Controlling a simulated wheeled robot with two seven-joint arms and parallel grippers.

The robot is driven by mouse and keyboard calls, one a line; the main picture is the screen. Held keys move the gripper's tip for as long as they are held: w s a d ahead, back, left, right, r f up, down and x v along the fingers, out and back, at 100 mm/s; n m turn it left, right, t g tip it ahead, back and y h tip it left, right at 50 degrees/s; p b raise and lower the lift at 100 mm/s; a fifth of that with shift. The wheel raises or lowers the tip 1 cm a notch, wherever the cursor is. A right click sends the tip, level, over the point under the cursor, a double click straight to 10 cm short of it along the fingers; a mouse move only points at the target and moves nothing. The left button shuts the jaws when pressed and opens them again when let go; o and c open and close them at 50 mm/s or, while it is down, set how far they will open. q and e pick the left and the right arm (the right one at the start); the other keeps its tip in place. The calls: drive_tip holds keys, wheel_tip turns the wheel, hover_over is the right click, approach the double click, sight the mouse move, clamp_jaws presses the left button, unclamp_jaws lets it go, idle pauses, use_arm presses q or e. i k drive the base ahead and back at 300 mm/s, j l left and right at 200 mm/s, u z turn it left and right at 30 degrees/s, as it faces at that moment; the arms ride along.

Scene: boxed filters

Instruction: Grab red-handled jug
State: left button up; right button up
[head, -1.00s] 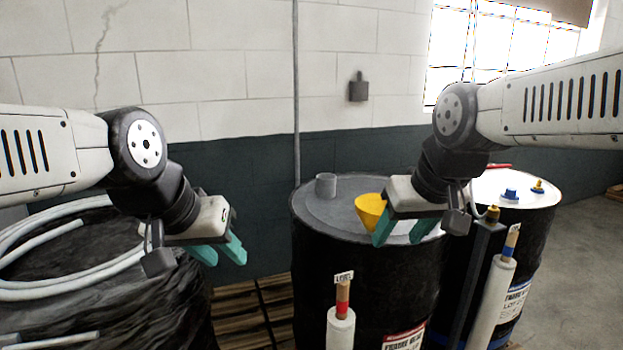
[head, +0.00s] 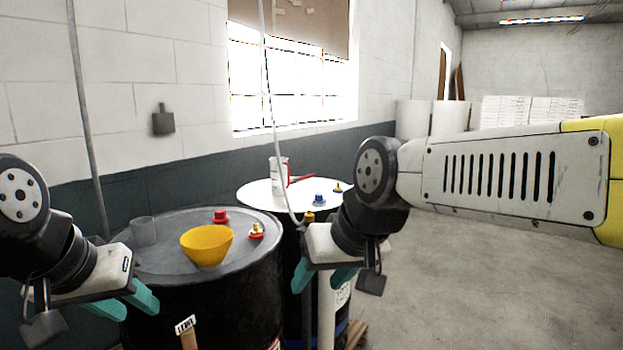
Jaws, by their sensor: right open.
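The white jug (head: 279,171) with a red handle stands upright on the white-topped drum (head: 258,196) at the middle of the head view. Its red handle (head: 299,180) sticks out to the right. A pale hose hangs in front of part of the jug. My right gripper (head: 323,275) is open and empty, in front of the white-topped drum and lower in the picture than the jug. My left gripper (head: 124,303) is open and empty at the lower left, in front of the grey-topped drum (head: 165,262).
A yellow funnel (head: 207,246), a red cap (head: 220,216), a brass fitting (head: 257,230) and a grey cup (head: 143,231) are on the grey-topped drum. A blue cap (head: 319,199) is right of the jug. The floor (head: 470,290) at right is clear.

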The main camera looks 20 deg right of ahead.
sight(276, 189)
drive_tip(key=z, duration=0.35)
drive_tip(key=k, duration=0.45)
drive_tip(key=u, duration=0.45)
drive_tip(key=k+u, duration=0.15)
drive_tip(key=u, duration=0.3)
drive_tip(key=j+u, duration=0.1)
drive_tip(key=u, duration=0.35)
drive_tip(key=l+u, duration=1.25)
drive_tip(key=k+l, duration=0.1)
drive_tip(key=l, duration=0.45)
drive_tip(key=k+l, duration=0.1)
drive_tip(key=l, duration=0.45)
drive_tip(key=k+l, duration=0.1)
drive_tip(key=l, duration=0.45)
drive_tip(key=k+l, duration=0.1)
drive_tip(key=l, duration=1)
drive_tip(key=k+l, duration=0.15)
drive_tip(key=l, duration=0.4)
drive_tip(key=k+l, duration=0.1)
drive_tip(key=l, duration=0.5)
drive_tip(key=k+l, duration=0.1)
drive_tip(key=l, duration=0.45)
